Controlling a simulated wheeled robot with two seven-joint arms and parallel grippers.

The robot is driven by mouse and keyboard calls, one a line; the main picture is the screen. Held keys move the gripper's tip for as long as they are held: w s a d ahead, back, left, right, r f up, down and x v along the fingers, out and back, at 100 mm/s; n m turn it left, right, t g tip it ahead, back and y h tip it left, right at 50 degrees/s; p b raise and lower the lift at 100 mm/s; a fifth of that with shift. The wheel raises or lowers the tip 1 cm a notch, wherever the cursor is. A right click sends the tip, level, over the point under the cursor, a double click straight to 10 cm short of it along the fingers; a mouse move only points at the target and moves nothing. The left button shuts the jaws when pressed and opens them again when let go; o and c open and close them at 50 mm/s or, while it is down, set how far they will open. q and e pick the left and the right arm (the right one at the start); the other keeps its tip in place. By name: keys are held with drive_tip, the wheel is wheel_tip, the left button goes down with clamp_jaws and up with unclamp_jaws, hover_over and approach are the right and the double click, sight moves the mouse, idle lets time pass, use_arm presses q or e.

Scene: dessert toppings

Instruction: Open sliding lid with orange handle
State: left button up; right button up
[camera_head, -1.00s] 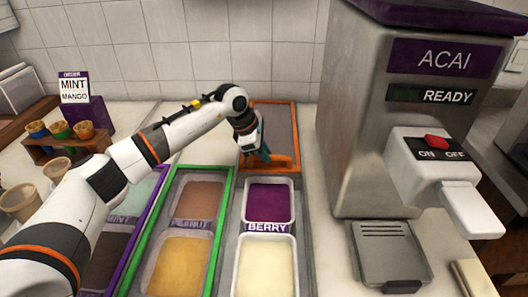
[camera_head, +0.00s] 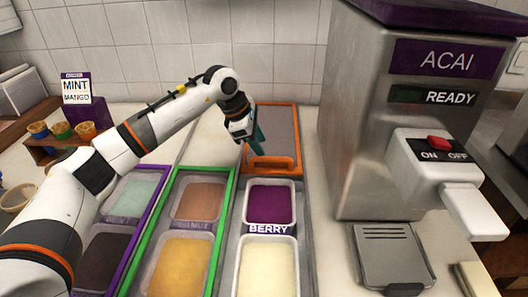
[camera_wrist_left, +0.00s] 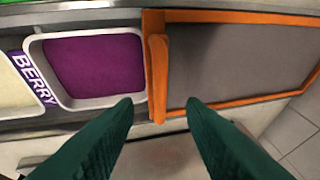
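The sliding lid (camera_head: 279,124) with an orange frame lies at the far end of the right-hand topping well, behind the purple berry tray (camera_head: 270,201). Its orange handle (camera_head: 271,163) runs across the lid's near edge. My left gripper (camera_head: 257,146) is just above and beside the handle, at its left end. In the left wrist view the handle (camera_wrist_left: 158,75) stands upright in the picture, ahead of my two green fingers (camera_wrist_left: 158,108), which are spread apart with nothing between them. My right gripper is not in view.
A cream-coloured tray (camera_head: 266,268) sits nearest in the same well. Green-framed (camera_head: 223,215) and purple-framed (camera_head: 148,224) wells lie to the left. The acai machine (camera_head: 375,120) stands close on the right. A tiled wall is behind.

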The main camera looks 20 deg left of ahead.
use_arm(q)
drive_tip(key=v, duration=0.6)
drive_tip(key=shift+s+r, duration=0.2)
drive_tip(key=shift+r, duration=0.15)
drive_tip(key=shift+a, duration=0.1)
